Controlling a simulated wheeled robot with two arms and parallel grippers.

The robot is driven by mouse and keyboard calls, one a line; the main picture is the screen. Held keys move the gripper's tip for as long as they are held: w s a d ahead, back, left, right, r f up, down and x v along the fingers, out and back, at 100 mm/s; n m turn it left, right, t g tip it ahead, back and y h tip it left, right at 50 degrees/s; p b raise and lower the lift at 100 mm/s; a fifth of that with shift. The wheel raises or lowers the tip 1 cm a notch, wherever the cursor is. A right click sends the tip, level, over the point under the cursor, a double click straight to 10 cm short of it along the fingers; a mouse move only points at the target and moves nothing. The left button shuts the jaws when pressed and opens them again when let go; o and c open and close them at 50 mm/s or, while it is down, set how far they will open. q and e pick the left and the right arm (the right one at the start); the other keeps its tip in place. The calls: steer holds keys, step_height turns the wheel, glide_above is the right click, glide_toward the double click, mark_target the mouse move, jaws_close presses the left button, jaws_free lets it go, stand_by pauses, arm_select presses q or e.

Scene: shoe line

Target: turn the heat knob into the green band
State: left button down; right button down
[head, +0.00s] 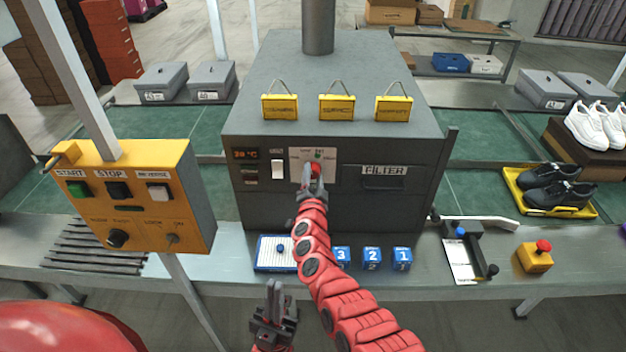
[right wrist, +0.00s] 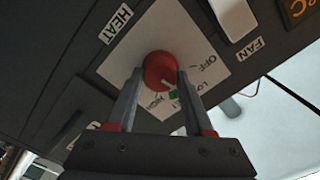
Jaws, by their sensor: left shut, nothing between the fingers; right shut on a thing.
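The red heat knob (right wrist: 159,70) sits on a white plate (right wrist: 190,45) labelled HEAT on the dark grey machine. In the head view the knob (head: 316,168) shows just above my right gripper (head: 313,183). My right gripper is shut on the knob, one finger on each side, as the right wrist view (right wrist: 157,88) shows. A short white mark on the knob's lower edge appears to point towards the small green band (right wrist: 174,94), which lies between the LO and HIGH lettering. My left gripper (head: 273,298) is shut and empty, low in front of the bench.
A white FAN switch (head: 277,169) and an orange display (head: 245,154) are left of the knob, the FILTER drawer (head: 384,184) right. Blue numbered blocks (head: 372,258) and a blue-edged tray (head: 272,263) stand on the bench below. A yellow control box (head: 135,200) is at left.

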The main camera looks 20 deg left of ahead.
steer(key=m+b, duration=0.1)
steer(key=m, duration=0.1)
steer(key=m+b, duration=0.1)
steer(key=m, duration=0.1)
steer(key=shift+d+f, duration=0.1)
steer(key=shift+f, duration=0.1)
steer(key=shift+m+b, duration=0.75)
steer(key=shift+m, duration=0.15)
steer(key=shift+r, duration=0.1)
steer(key=shift+c, duration=1.5)
jaws_free()
